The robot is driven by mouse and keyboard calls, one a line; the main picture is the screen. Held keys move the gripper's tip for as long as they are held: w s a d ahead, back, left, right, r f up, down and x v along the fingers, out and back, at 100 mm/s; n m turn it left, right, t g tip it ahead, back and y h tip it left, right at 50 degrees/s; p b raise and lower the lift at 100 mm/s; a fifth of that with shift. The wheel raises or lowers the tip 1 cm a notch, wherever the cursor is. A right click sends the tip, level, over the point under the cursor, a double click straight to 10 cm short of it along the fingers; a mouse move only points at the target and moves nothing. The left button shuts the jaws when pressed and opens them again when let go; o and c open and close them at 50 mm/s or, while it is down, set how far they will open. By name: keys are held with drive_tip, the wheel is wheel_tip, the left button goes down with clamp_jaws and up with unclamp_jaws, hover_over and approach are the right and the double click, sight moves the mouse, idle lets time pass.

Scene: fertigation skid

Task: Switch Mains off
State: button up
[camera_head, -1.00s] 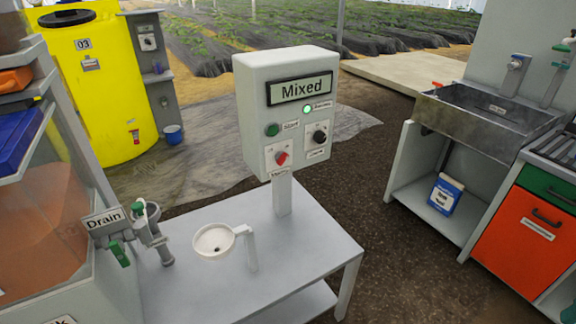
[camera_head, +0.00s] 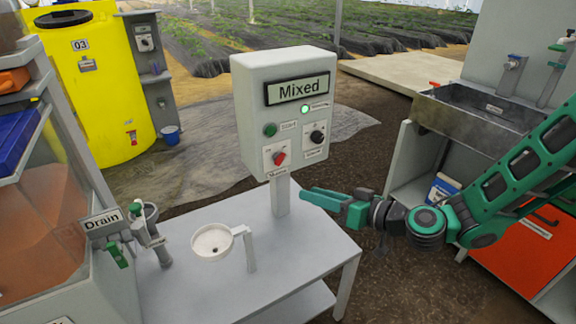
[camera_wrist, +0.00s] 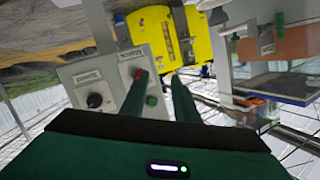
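The grey control box (camera_head: 252,125) stands on a post on a light table. Its Mains switch (camera_head: 279,158) is a red knob on a white plate at the lower left of the box's face. My gripper (camera_head: 318,197) is below and to the right of this switch, in front of the post, and looks apart from the box. In the wrist view, my gripper (camera_wrist: 160,80) has its two green fingers apart with nothing between them. The red switch (camera_wrist: 151,100) shows beside the left finger, which partly hides its plate.
A green Start button (camera_head: 270,130) and a black knob (camera_head: 317,137) are near the switch.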

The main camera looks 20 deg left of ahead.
drive_tip(key=w+a+r+m+t+y, duration=0.1)
drive_tip(key=a+m+t, duration=0.1)
drive_tip(key=a+m, duration=0.1)
drive_tip(key=m+t+h, duration=0.2)
drive_tip(key=m+t, duration=0.2)
drive_tip(key=m, duration=0.1)
approach(282, 161)
drive_tip(key=shift+m, duration=0.3)
drive_tip(key=shift+x, duration=4.05)
clamp_jaws()
